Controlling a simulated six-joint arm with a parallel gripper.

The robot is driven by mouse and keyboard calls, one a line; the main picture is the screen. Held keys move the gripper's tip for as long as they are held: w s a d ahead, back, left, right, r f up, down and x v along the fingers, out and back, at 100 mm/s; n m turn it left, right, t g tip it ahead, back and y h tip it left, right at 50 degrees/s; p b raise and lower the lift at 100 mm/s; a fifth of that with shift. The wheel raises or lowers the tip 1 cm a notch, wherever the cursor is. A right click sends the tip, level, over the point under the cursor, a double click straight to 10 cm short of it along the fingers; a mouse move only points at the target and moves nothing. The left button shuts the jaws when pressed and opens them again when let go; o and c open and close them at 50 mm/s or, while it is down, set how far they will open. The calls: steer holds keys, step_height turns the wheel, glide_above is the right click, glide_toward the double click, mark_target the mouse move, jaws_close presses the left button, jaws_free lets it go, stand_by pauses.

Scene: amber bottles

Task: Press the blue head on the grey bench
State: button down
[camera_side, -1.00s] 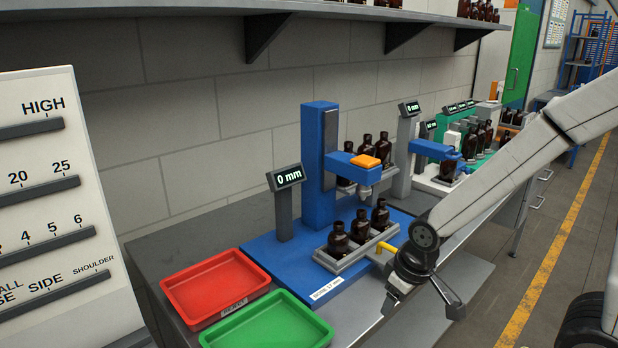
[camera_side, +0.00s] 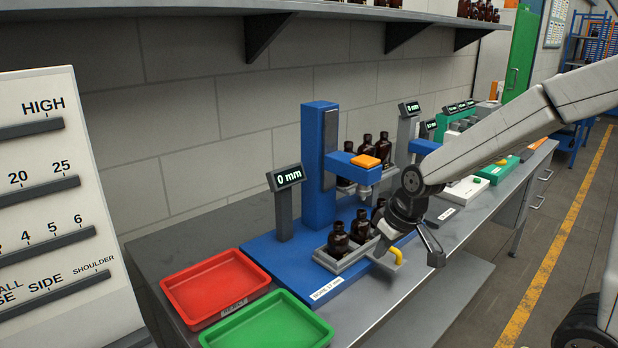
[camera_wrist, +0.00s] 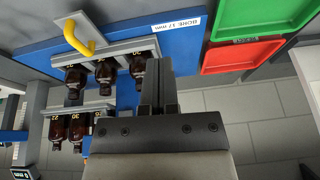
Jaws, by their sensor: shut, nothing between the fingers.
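The blue head (camera_side: 350,166) juts from a blue column (camera_side: 319,150) and carries an orange pad (camera_side: 364,161) on top. A nozzle hangs below it, above the bottles. My gripper (camera_side: 382,246) is shut and empty, beside the right end of the bottle rack, lower than the head and apart from it. The wrist view shows its closed fingers (camera_wrist: 158,85) beside the bottles. I cannot make out the head in the wrist view. The display (camera_side: 288,177) beside the column reads 0 mm.
Brown bottles (camera_side: 338,239) stand in a grey rack with a yellow handle (camera_side: 397,256) on the blue base (camera_side: 262,246). A red tray (camera_side: 215,287) and green tray (camera_side: 270,322) lie front left. More stations stand behind my arm.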

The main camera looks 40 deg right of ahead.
steer(key=w+d+r+t, duration=0.2)
steer(key=w+d+r, duration=0.2)
steer(key=d+r, duration=0.3)
steer(key=w+d+r+t, duration=0.3)
steer(key=d+r, duration=0.5)
steer(key=r, duration=0.8)
steer(key=shift+w+n, duration=0.3)
steer(key=shift+w, duration=0.6)
steer(key=shift+w+d+f, duration=0.1)
steer(key=shift+w, duration=0.05)
glide_above(362, 159)
steer(key=s, duration=0.2)
step_height(362, 159, down, 7)
steer(key=shift+f, duration=0.1)
step_height(362, 159, down, 2)
steer(key=shift+s+d+f, duration=0.1)
steer(key=shift+f, duration=0.75)
